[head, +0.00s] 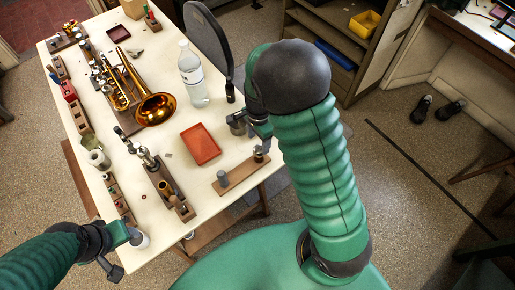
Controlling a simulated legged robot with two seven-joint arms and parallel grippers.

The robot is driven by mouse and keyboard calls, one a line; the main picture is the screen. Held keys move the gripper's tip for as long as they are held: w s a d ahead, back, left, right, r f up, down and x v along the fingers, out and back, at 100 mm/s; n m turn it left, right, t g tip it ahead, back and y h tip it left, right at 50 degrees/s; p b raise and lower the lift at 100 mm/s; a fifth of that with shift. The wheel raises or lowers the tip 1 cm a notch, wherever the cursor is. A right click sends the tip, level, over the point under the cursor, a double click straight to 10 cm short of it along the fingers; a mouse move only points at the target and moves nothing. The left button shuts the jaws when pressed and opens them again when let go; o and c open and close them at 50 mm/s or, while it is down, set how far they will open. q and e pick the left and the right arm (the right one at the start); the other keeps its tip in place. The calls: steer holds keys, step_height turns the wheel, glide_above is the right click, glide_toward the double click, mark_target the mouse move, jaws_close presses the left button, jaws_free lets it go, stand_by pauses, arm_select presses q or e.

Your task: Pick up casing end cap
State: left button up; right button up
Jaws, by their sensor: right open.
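My right gripper (263,141) is open, at the right edge of the table, above the far end of a wooden stand (240,176). My own arm partly covers it. The stand holds a grey cylinder (223,178) at its near end and a small dark and brass-coloured piece (258,154) at its far end, close below the right gripper. I cannot tell which small part is the casing end cap.
A red-orange tray (201,145) lies empty on the table. Several small boxes line the left edge. A dark chair (208,38) stands behind the table.

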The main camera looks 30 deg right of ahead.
mark_target(258, 148)
steer(key=f, duration=0.4)
steer(key=shift+s+a, duration=0.2)
steer(key=shift+w+d+f, duration=0.1)
steer(key=shift+d+f, duration=0.05)
steer(key=shift+f, duration=0.15)
steer(key=shift+w+d+f, duration=0.1)
steer(key=shift+w+d, duration=0.1)
steer(key=shift+d, duration=0.05)
steer(key=shift+s+a, duration=0.15)
steer(key=shift+a, duration=0.05)
steer(key=c, duration=0.9)
jaws_close()
